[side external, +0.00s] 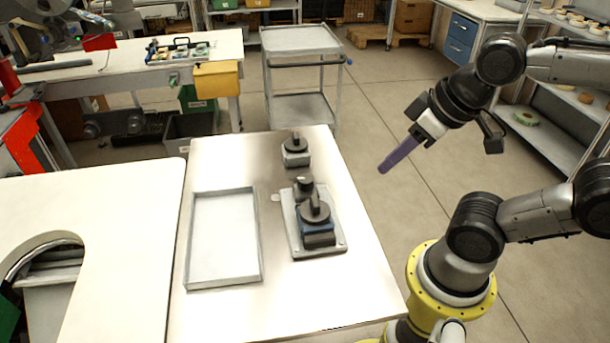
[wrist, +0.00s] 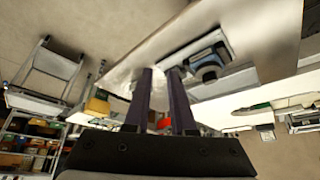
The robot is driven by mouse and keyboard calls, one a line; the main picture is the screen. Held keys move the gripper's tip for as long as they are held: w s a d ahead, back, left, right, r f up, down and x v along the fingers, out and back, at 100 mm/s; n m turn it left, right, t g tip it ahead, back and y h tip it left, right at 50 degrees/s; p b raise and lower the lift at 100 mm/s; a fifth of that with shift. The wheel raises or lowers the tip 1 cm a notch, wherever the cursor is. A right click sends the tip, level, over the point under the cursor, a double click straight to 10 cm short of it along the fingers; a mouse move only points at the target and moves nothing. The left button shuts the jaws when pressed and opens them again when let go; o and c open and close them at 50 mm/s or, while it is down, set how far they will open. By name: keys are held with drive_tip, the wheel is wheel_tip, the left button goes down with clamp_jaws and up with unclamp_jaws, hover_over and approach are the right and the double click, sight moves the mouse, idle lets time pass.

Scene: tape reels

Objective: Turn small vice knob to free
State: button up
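A small grey block with a black knob (side external: 295,144) stands alone at the far end of the steel table. Nearer, a grey base plate (side external: 334,243) carries a larger blue-and-dark unit with a black knob (side external: 315,211) and a smaller black knob (side external: 303,184) just behind it. I cannot tell for sure which knob is the small vice's. The blue unit (wrist: 208,62) also shows in the wrist view. My gripper (side external: 383,170) is in the air right of the table, clear of every knob. Its purple fingers (wrist: 161,72) stand apart in the wrist view with nothing between them.
An empty grey tray (side external: 187,240) lies on the table (side external: 300,300), left of the base plate. A white worktop (side external: 120,230) adjoins on the left. A grey trolley (side external: 300,40) stands behind. The air between my gripper and the table is clear.

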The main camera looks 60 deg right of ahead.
drive_tip(key=shift+o, duration=1.1)
drive_tip(key=shift+s+m, duration=0.25)
drive_tip(key=shift+m, duration=0.35)
drive_tip(key=o, duration=0.4)
drive_tip(key=r+m, duration=0.1)
drive_tip(key=m, duration=0.1)
drive_tip(key=r+m, duration=0.1)
drive_tip(key=m, duration=0.1)
drive_tip(key=shift+w+r+g, duration=0.35)
drive_tip(key=shift+r+g, duration=0.05)
drive_tip(key=shift+o, duration=0.2)
wheel_tip(320, 180, up, 4)
drive_tip(key=m+g, duration=0.5)
drive_tip(key=m, duration=0.4)
hover_over(305, 178)
wheel_tip(305, 178, down, 14)
drive_tip(key=shift+s+f, duration=0.1)
drive_tip(key=shift+f, duration=0.05)
drive_tip(key=shift+c, duration=0.2)
clamp_jaws()
